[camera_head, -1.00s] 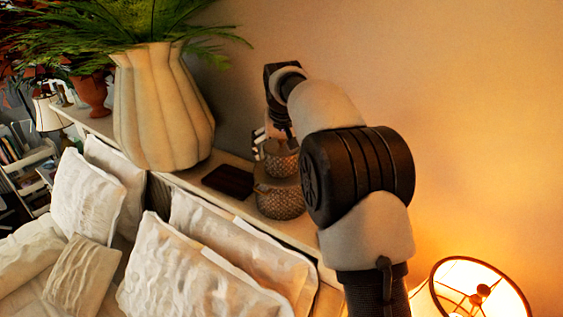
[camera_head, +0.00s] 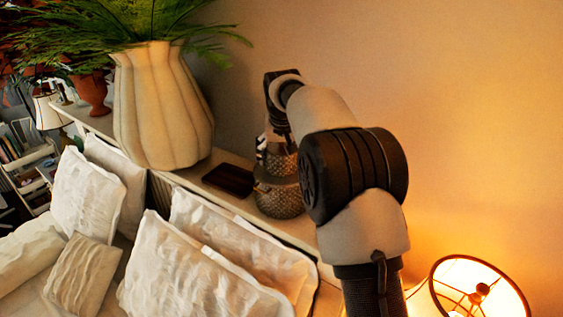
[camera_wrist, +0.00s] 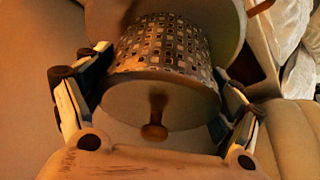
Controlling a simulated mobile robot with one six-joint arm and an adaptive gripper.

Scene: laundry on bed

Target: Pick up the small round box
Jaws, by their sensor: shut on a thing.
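The small round box (camera_wrist: 165,50) has a woven, patterned side and a plain lid with a round knob facing the wrist camera. In the head view the small round box (camera_head: 284,161) sits above a larger round woven box (camera_head: 279,199) on the shelf. My gripper (camera_wrist: 160,80) has one finger on each side of the small box and is shut on it. In the head view my gripper (camera_head: 265,148) is partly hidden behind the arm and the box. The two boxes look very close; I cannot tell whether they touch.
A dark flat object (camera_head: 229,180) lies on the shelf left of the boxes. A large ribbed white vase (camera_head: 160,110) with a fern stands farther left. White pillows (camera_head: 195,270) line the front of the shelf. A lit lamp (camera_head: 480,290) is at lower right, and the wall is behind.

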